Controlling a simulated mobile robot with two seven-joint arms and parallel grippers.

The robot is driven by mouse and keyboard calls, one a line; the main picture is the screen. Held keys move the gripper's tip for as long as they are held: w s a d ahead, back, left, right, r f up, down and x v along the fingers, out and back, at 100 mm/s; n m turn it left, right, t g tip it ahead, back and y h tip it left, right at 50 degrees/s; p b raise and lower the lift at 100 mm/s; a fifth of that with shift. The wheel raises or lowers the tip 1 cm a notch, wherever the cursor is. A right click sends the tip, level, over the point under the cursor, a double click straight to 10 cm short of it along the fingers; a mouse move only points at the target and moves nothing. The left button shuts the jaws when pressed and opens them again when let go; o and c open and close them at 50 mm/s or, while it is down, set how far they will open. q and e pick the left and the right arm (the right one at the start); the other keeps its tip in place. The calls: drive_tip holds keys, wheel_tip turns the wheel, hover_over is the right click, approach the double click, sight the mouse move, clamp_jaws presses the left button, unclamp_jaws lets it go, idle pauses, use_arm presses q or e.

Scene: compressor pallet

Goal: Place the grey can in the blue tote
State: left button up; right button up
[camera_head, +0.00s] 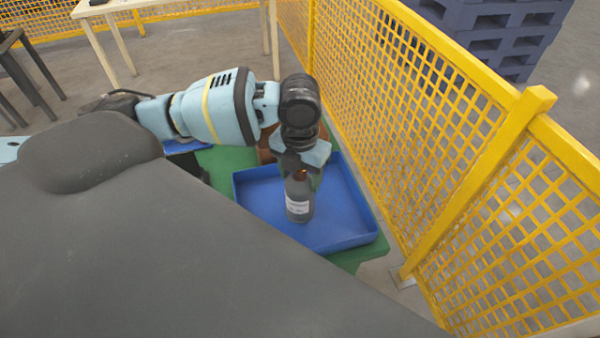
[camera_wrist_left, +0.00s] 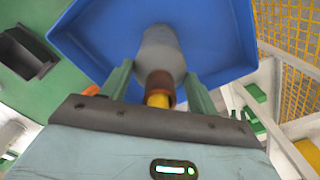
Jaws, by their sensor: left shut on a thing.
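The grey can (camera_head: 298,205) is bottle-shaped, with a white label and a brown neck, and stands about upright. My left gripper (camera_head: 301,174) is above it, shut on its neck. The can is within the outline of the blue tote (camera_head: 345,238); I cannot tell whether it touches the tote floor. In the left wrist view the grey can (camera_wrist_left: 160,48) lies between the fingers of my left gripper (camera_wrist_left: 158,86), its brown neck and yellow top towards the palm. The blue tote (camera_wrist_left: 225,40) spreads behind it. My right gripper is not in view.
The tote rests on a green table (camera_head: 220,168). A yellow mesh fence (camera_head: 400,100) runs close along its right side. Part of another blue tray (camera_head: 188,147) shows at the left, and a dark bin (camera_wrist_left: 27,52) in the wrist view. Brown things sit partly hidden behind my gripper.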

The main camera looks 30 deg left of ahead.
use_arm(q)
drive_tip(key=o, duration=1.7)
drive_tip(key=shift+f, duration=0.1)
wheel_tip(320, 180, up, 12)
drive_tip(key=shift+r+p, duration=0.15)
drive_tip(key=shift+p, duration=0.25)
